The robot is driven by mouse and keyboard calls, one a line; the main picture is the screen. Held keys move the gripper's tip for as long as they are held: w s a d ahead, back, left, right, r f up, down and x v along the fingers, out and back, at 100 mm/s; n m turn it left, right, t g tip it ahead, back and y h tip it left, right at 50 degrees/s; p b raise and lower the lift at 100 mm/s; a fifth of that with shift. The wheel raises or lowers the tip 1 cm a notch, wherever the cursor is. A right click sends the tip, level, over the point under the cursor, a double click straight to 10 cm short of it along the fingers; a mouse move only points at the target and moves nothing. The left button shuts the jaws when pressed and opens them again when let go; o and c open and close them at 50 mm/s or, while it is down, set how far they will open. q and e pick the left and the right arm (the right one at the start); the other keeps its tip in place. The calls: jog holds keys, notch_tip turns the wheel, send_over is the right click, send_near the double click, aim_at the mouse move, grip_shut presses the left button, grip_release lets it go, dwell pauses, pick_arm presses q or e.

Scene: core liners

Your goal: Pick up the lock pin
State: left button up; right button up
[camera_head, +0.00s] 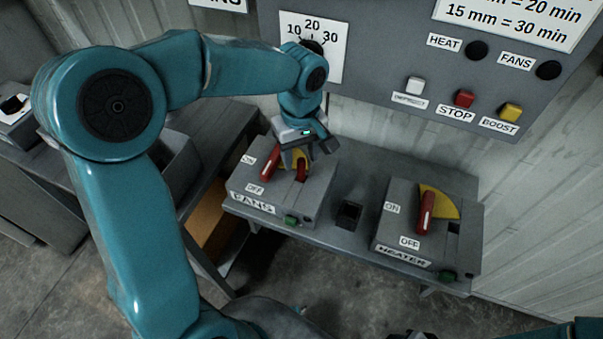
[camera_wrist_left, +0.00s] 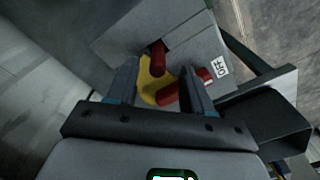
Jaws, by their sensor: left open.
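My left gripper (camera_head: 303,158) points down over the FANS switch box (camera_head: 285,205), its jaws open. In the left wrist view my left gripper (camera_wrist_left: 158,68) has its fingers either side of a yellow plate (camera_wrist_left: 147,82) and a red handle (camera_wrist_left: 167,97). A second red rod (camera_wrist_left: 157,57) stands just beyond it. In the head view a red handle (camera_head: 269,163) leans near the ON label, and another red piece (camera_head: 301,170) is under the gripper. I cannot tell which is the lock pin. My right gripper (camera_head: 412,336) is barely in view at the bottom edge.
The HEATER box (camera_head: 405,245) with a red lever (camera_head: 426,212) and yellow plate (camera_head: 443,203) stands at right on the same grey bench (camera_head: 335,240). A small dark holder (camera_head: 348,214) sits between the boxes. A control panel (camera_head: 390,70) is on the wall behind.

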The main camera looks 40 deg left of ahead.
aim_at(302, 160)
pick_arm(q)
jog(key=shift+w+f, duration=0.15)
jog(key=shift+f, duration=2.05)
grip_shut()
jog(key=shift+r, duration=0.1)
